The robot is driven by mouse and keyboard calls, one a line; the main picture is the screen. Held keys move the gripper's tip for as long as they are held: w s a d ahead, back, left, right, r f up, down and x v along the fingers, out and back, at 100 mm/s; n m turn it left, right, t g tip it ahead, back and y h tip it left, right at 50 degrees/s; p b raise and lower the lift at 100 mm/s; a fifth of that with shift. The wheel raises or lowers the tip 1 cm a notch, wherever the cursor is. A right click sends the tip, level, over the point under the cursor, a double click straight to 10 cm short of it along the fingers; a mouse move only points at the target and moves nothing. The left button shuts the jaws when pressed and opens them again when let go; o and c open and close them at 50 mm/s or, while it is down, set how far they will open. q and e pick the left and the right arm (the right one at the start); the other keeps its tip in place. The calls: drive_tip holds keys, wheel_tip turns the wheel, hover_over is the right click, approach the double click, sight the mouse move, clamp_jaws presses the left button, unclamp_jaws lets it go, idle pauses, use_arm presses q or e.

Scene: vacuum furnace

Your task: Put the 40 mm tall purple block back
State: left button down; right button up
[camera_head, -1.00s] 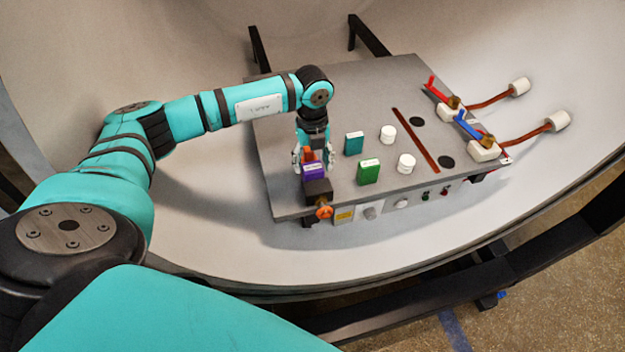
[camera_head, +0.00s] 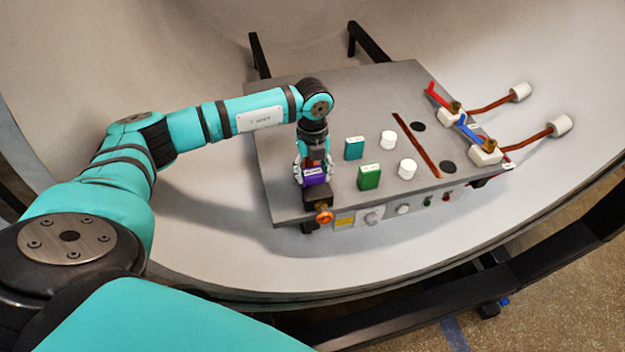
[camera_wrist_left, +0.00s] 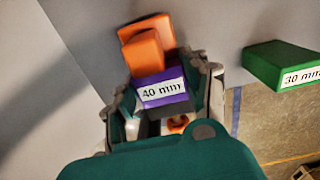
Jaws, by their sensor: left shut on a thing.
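The purple block (camera_head: 315,177) is at the near left corner of the grey panel, above a black fixture; I cannot tell whether it touches what is under it. My left gripper (camera_head: 311,168) comes down on it from above and is shut on it. In the left wrist view the purple block (camera_wrist_left: 162,92) has a white "40 mm" label and sits between the fingers (camera_wrist_left: 168,88). An orange piece (camera_wrist_left: 146,48) is right beside it there, beyond the block. My right gripper is not in view.
The grey panel (camera_head: 350,90) also carries a teal block (camera_head: 354,148), a green block (camera_head: 369,177), two white cylinders, and a red and a blue lever at the right. The green block (camera_wrist_left: 285,65) reads "30 mm". An orange knob (camera_head: 324,217) is on the panel's front.

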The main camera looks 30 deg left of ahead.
sight(312, 170)
use_arm(q)
drive_tip(key=shift+r, duration=0.1)
drive_tip(key=shift+r+p, duration=2.9)
drive_tip(key=shift+r, duration=1.3)
